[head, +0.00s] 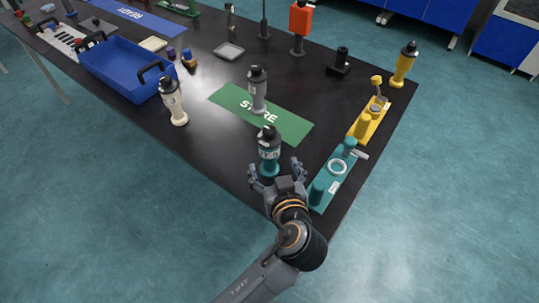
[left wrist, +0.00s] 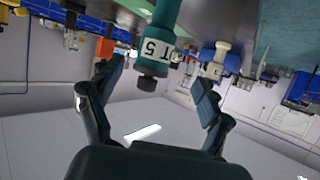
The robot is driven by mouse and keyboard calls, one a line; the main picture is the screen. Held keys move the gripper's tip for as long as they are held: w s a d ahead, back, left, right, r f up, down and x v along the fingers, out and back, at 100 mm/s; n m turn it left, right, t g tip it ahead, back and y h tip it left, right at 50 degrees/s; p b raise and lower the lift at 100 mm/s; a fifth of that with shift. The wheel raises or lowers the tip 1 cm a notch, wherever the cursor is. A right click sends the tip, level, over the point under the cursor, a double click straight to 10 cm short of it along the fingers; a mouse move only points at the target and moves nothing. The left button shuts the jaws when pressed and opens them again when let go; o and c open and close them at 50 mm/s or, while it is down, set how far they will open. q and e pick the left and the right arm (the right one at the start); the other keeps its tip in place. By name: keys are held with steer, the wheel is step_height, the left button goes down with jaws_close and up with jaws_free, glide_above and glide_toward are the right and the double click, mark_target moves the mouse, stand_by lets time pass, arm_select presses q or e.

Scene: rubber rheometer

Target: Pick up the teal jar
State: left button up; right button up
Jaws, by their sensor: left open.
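The teal jar (head: 269,155) stands upright near the front edge of the black table, with a dark cap and a white label. My left gripper (head: 275,171) is open at its near side, one finger to each side of the jar's lower part. In the left wrist view, which is upside down, the jar (left wrist: 158,40) shows between the two spread fingers (left wrist: 158,80), with its label and black cap visible. I cannot tell whether either finger touches it. My right gripper is not in view.
A green "STORE" mat (head: 225,97) lies behind, with a grey jar (head: 257,92) standing on it. A cream jar (head: 173,105) stands left. A teal fixture (head: 325,187) is close on the right, a yellow fixture (head: 365,128) beyond. A blue tray (head: 120,82) is far left.

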mark_target(272, 154)
arm_select(q)
steer(key=b+x, duration=0.1)
steer(key=x, duration=0.3)
steer(key=shift+w+f, duration=0.25)
steer(key=shift+w, duration=0.1)
steer(key=x, duration=0.1)
steer(key=b+x, duration=0.1)
steer(key=x, duration=0.1)
steer(key=b+x, duration=0.1)
steer(key=x, duration=0.1)
steer(key=shift+w+d+f, duration=0.15)
steer(key=shift+d, duration=0.1)
steer(key=c, duration=1.4)
